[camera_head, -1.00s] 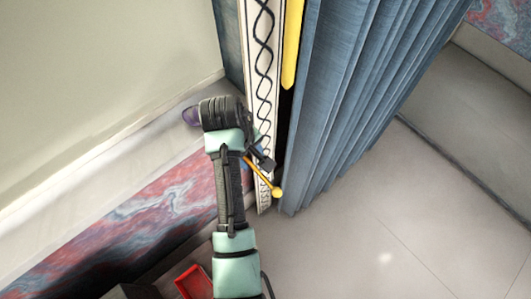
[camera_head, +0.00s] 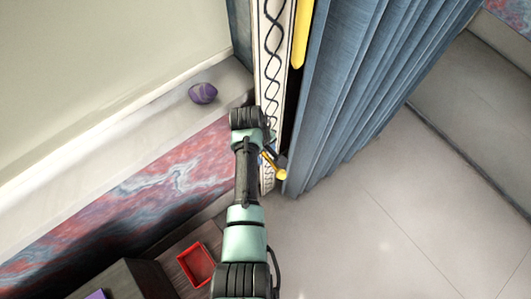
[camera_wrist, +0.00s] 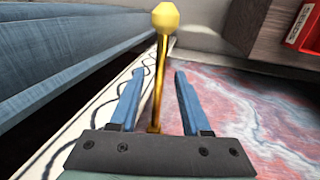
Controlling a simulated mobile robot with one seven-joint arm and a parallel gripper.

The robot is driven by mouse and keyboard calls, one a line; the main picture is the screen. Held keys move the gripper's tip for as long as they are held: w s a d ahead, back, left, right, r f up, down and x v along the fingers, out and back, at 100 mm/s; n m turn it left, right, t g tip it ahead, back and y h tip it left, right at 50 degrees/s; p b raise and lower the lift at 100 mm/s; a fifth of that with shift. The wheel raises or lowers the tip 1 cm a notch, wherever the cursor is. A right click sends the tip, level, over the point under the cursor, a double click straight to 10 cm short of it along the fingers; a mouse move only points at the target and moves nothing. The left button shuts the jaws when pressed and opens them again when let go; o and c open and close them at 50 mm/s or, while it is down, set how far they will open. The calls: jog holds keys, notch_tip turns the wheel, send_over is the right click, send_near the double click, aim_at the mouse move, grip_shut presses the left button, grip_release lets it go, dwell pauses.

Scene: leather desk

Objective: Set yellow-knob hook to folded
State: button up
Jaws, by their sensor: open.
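The hook is a thin golden rod with a yellow knob (camera_wrist: 165,17) at its end. In the wrist view the rod (camera_wrist: 158,85) stands between the two blue fingers of my gripper (camera_wrist: 154,95), which are open and apart from it. The knob lies beyond the fingertips. In the head view the yellow knob (camera_head: 281,174) shows at the lower end of the patterned white trim, and the rod slants up-left from it toward my gripper (camera_head: 276,158). The rod's base is partly hidden by my arm and gripper.
Blue curtain (camera_head: 350,95) hangs right of the patterned trim (camera_head: 271,50), with a yellow strip (camera_head: 302,35) between. A purple round object (camera_head: 203,93) sits on the ledge. A red tray (camera_head: 183,262) lies on a dark wooden box at lower left. The floor at right is clear.

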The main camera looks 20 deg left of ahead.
jog(key=shift+w+f, duration=0.1)
jog(key=shift+f, duration=0.15)
grip_shut()
dwell(1.4)
